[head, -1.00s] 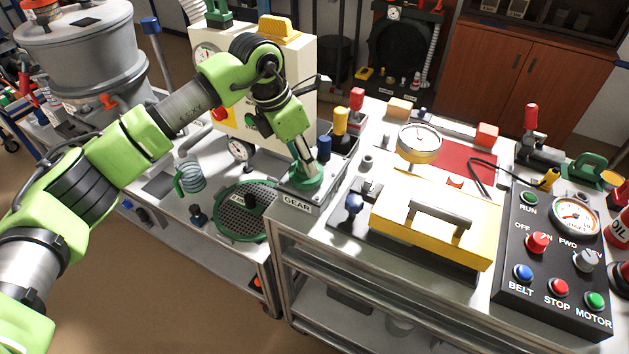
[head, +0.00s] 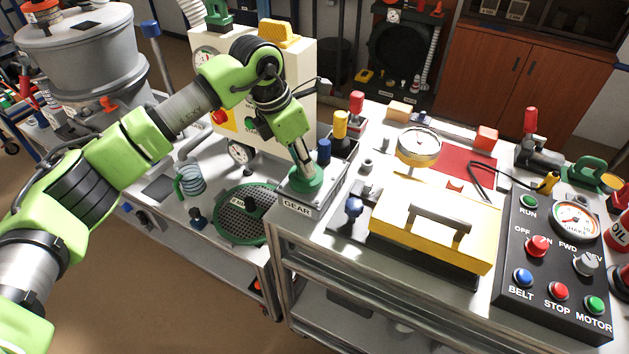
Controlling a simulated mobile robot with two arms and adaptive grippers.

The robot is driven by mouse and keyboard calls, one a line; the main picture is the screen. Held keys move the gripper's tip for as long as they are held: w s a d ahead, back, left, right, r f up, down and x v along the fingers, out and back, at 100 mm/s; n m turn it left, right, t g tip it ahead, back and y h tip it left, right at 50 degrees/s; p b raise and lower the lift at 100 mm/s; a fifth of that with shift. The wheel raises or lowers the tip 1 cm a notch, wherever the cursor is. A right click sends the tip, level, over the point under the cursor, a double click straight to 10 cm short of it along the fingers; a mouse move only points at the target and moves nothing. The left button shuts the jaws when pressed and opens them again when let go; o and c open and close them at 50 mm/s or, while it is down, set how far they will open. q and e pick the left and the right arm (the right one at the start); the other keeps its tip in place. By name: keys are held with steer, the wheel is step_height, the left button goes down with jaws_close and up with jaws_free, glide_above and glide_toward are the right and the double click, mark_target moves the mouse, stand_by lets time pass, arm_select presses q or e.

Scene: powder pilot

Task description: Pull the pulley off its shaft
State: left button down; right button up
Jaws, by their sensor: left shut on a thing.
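A green round pulley (head: 304,185) sits on top of the grey box labelled GEAR (head: 297,209), at the front left corner of the near cart. My left gripper (head: 304,174) comes down from above and is shut on the pulley's upper part. The fingers and wrist hide much of its hub, and the shaft cannot be made out. I cannot tell whether the pulley has lifted on its shaft. My right gripper is out of view.
Blue (head: 324,151), yellow (head: 340,125) and red (head: 357,102) handles stand close behind the pulley. A yellow cover (head: 400,218) with a grey handle lies to the right. A perforated green tray (head: 236,231) is on the lower left. A button panel (head: 535,250) is at right.

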arm_select(q)
steer(key=shift+w+r, duration=0.2)
steer(key=shift+r, duration=0.75)
steer(key=shift+s+r, duration=0.1)
steer(key=shift+s, duration=0.05)
steer(key=shift+r+p, duration=0.1)
steer(key=shift+p, duration=0.2)
steer(key=shift+r, duration=0.15)
steer(key=shift+r+p, duration=1.2)
steer(key=shift+r, duration=1.05)
